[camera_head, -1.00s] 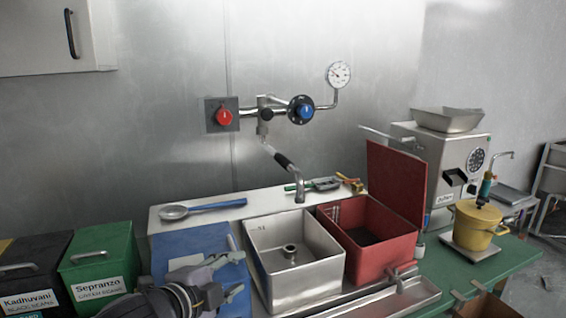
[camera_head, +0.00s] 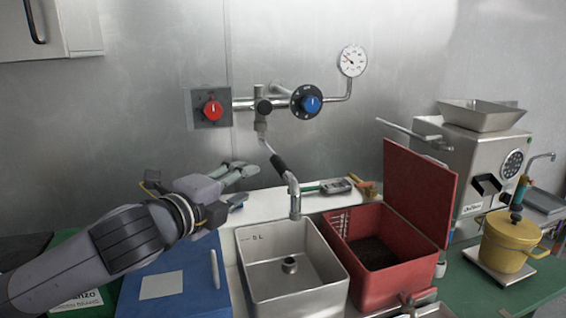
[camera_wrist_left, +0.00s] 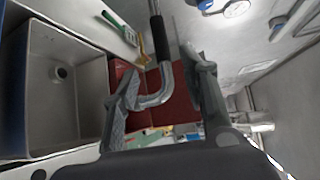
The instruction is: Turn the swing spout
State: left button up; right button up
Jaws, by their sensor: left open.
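The swing spout (camera_head: 290,183) is a bent chrome pipe with a black sleeve (camera_head: 279,163). It hangs from the wall pipework, and its downturned end is over the back of the steel sink box (camera_head: 255,268). My left gripper (camera_head: 247,185) is open and empty to the left of the spout, apart from it, fingers pointing at it. In the left wrist view the spout (camera_wrist_left: 166,82) appears between the two open fingers (camera_wrist_left: 163,72), ahead of them. My right gripper is in neither current view.
A red box (camera_head: 375,285) with a raised lid stands right of the sink. The red knob (camera_head: 213,110) and blue knob (camera_head: 311,104) are on the wall above. A blue box (camera_head: 175,280) lies below my left arm. A grinder and yellow pot (camera_head: 509,241) are at right.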

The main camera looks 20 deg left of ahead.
aim_at(276, 167)
pick_arm(q)
jog(key=p+x, duration=0.2)
jog(key=x, duration=1)
jog(key=shift+w+d, duration=0.2)
jog(key=shift+w, duration=0.05)
jog(key=shift+x, duration=1.1)
jog(key=shift+w+f, duration=0.15)
jog(key=shift+w, duration=0.25)
grip_shut()
pick_arm(e)
jog(key=shift+s+a+r, duration=0.15)
jog(key=shift+s+r, duration=1.1)
jog(key=shift+s, duration=0.1)
pick_arm(q)
jog(key=shift+f, duration=0.1)
